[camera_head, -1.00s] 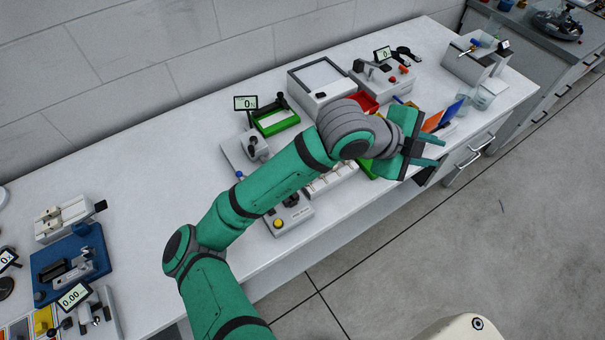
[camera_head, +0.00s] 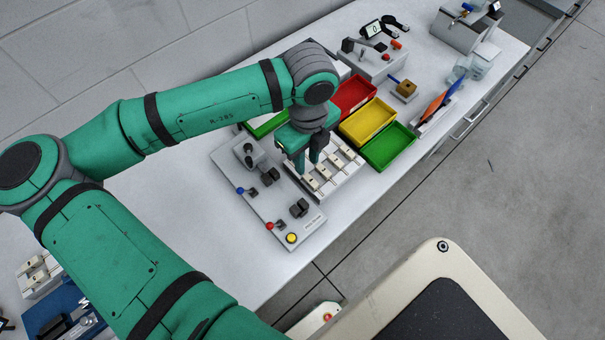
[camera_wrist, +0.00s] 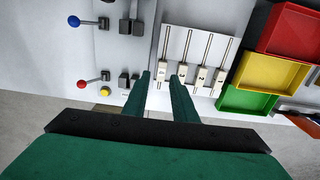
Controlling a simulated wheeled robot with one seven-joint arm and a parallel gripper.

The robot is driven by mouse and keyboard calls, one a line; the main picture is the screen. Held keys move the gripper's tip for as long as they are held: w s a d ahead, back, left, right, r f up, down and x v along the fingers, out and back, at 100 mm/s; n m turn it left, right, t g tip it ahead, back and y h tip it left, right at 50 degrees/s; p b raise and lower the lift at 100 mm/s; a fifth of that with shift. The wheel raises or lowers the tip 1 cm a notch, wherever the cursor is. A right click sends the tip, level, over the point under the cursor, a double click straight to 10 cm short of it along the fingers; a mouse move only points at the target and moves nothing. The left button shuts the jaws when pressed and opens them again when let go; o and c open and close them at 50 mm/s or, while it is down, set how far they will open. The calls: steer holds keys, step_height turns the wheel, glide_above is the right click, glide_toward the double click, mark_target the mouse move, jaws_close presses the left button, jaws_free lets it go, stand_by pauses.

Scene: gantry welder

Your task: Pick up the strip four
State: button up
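Several pale strips with wider, numbered lower blocks lie side by side in a white rack (camera_head: 345,181), just below and beside my gripper (camera_head: 308,164). In the wrist view the rack (camera_wrist: 212,48) is ahead and right of centre. One strip (camera_wrist: 203,70) there seems to carry a 2. The leftmost strip (camera_wrist: 165,62) stands nearest my gripper (camera_wrist: 160,76), just beyond the fingertips. I cannot read its number, so I cannot confirm which is strip four. My fingers are apart with nothing between them. In the head view my gripper partly covers the rack's left end.
A grey fixture plate (camera_head: 262,200) with knobs and black blocks lies left of the rack. Red (camera_head: 352,95), yellow (camera_head: 368,122) and green (camera_head: 389,146) bins stand to its right. The bench's front edge is close.

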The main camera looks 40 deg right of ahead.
mark_target(310, 180)
steer(key=f, duration=0.1)
steer(key=s+f, duration=0.1)
steer(key=f, duration=0.1)
steer(key=shift+d, duration=0.15)
steer(key=shift+d+f, duration=0.1)
steer(key=shift+f, duration=2.55)
jaws_close()
